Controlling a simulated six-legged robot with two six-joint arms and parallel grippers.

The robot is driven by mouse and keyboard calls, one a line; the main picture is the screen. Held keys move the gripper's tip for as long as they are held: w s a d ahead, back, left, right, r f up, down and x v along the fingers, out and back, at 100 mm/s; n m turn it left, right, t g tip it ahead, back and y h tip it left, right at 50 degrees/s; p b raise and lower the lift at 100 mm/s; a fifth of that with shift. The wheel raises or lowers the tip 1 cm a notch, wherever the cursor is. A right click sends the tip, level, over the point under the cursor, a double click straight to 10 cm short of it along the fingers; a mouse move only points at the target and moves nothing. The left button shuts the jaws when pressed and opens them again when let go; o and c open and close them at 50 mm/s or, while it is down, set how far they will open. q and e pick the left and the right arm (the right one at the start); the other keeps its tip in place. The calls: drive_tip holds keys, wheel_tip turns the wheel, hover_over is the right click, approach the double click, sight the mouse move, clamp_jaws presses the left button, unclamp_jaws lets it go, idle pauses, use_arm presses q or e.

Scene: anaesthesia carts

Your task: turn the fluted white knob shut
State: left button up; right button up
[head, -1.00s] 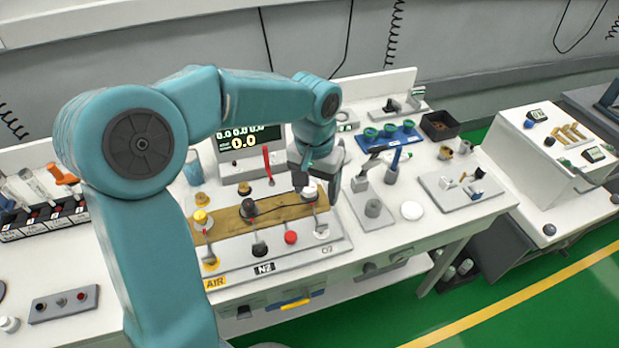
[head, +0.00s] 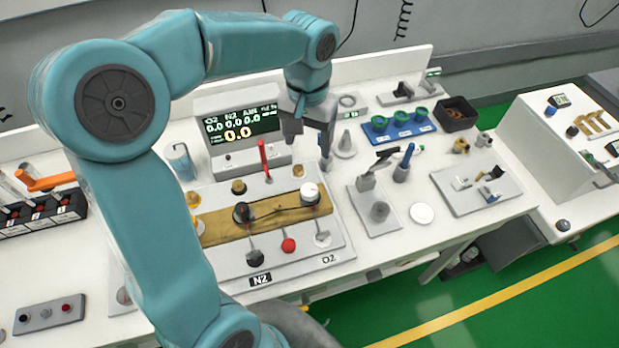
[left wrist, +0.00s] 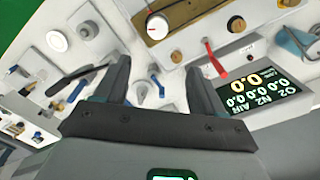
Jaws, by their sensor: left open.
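The fluted white knob (head: 309,194) stands at the right end of the brown strip on the gas panel, above the O2 label. It also shows at the top of the left wrist view (left wrist: 157,26), with a dark mark on its top. My left gripper (head: 308,140) is open and empty, behind and above the knob, apart from it. Its two fingers show in the left wrist view (left wrist: 157,66) with the knob beyond their tips. The knob is unhidden in the head view. My right gripper is not seen.
A black knob (head: 243,213) stands left of the white one on the strip. A red lever (head: 264,158) rises behind, before the display (head: 242,130). A red knob (head: 288,245) sits in front. A plate with levers (head: 366,215) stands to the right.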

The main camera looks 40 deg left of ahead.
use_arm(q)
hover_over(309, 190)
wheel_tip(309, 190, down, 5)
wheel_tip(309, 190, down, 9)
drive_tip(key=shift+f+p, duration=0.1)
drive_tip(key=shift+p, duration=0.35)
drive_tip(key=shift+w+a+f, duration=0.15)
drive_tip(key=shift+a+f, duration=0.05)
drive_tip(key=shift+f, duration=0.25)
drive_tip(key=shift+d+r, duration=0.1)
drive_tip(key=shift+d, duration=0.1)
drive_tip(key=c, duration=1.1)
